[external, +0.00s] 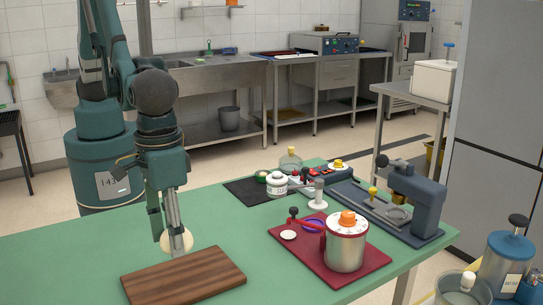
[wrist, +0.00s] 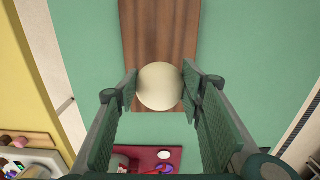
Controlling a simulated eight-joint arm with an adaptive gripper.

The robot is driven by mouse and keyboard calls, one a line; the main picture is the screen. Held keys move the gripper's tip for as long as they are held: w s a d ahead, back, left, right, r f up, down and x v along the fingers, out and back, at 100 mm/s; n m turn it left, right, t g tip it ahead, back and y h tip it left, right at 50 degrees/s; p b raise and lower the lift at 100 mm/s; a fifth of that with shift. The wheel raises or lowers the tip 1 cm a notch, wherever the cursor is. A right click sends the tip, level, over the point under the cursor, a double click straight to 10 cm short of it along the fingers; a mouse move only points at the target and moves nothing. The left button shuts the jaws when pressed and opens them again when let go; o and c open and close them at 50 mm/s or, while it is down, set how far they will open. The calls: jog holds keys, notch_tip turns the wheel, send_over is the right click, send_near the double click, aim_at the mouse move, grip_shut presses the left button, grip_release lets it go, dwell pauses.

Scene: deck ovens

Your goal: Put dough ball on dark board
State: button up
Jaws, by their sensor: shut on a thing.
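The pale, round dough ball (external: 178,241) is between the fingers of my gripper (external: 172,230) in the external view. My gripper is shut on it. The dark board (external: 185,276), brown striped wood, lies on the green table in front of the ball. In the wrist view the dough ball (wrist: 160,87) sits between the two fingertips of my gripper (wrist: 160,90) and covers part of the near end of the dark board (wrist: 158,30). I cannot tell whether the ball touches the board or hangs above it.
A red board (external: 303,258) with a metal pot (external: 347,246) and small items stands to the right on the green table (external: 75,243). Behind it are a dark mat (external: 245,190), a white jar (external: 277,183) and a blue-grey machine (external: 412,200). The table left of the board is clear.

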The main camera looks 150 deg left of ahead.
aim_at(178, 279)
jog(key=shift+f, duration=1.95)
jog(key=shift+f, duration=1.85)
jog(key=shift+f+b, duration=0.15)
jog(key=shift+b, duration=0.2)
jog(key=o, duration=0.8)
jog(key=shift+r+p, duration=0.5)
jog(key=shift+r, duration=5.65)
